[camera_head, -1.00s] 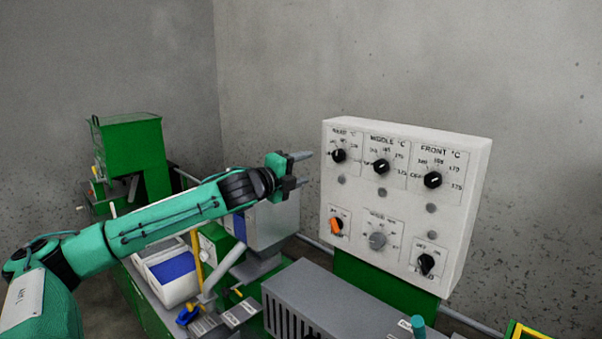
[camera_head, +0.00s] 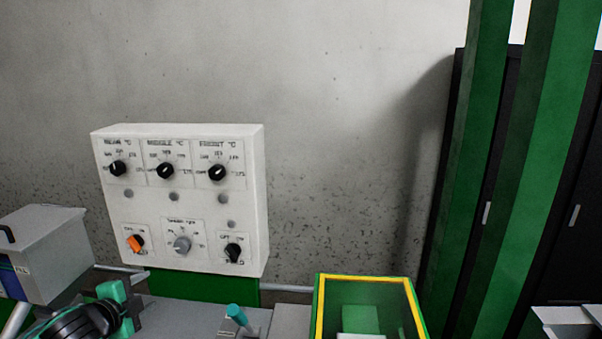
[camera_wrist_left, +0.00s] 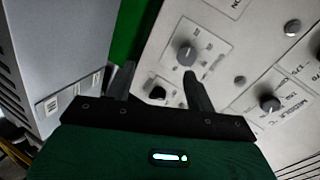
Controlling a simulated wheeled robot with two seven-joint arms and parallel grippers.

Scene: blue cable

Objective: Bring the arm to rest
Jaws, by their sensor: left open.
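My left gripper (camera_wrist_left: 160,88) is open and empty in the left wrist view, its two dark fingers apart. Behind the fingers is the white control panel (camera_wrist_left: 215,25) with its knobs, and I see no contact with it. In the head view my left arm shows only at the lower left corner, with a teal and black part (camera_head: 105,310) below and left of the panel (camera_head: 245,225). The fingertips cannot be made out there. My right gripper is in neither view.
The panel carries black knobs, an orange knob (camera_head: 136,243) and a grey knob (camera_head: 182,244). A grey box (camera_head: 45,250) stands left. A yellow-rimmed green frame (camera_head: 318,305) is at lower middle. Green posts (camera_head: 540,150) and dark cabinets (camera_head: 575,215) stand right.

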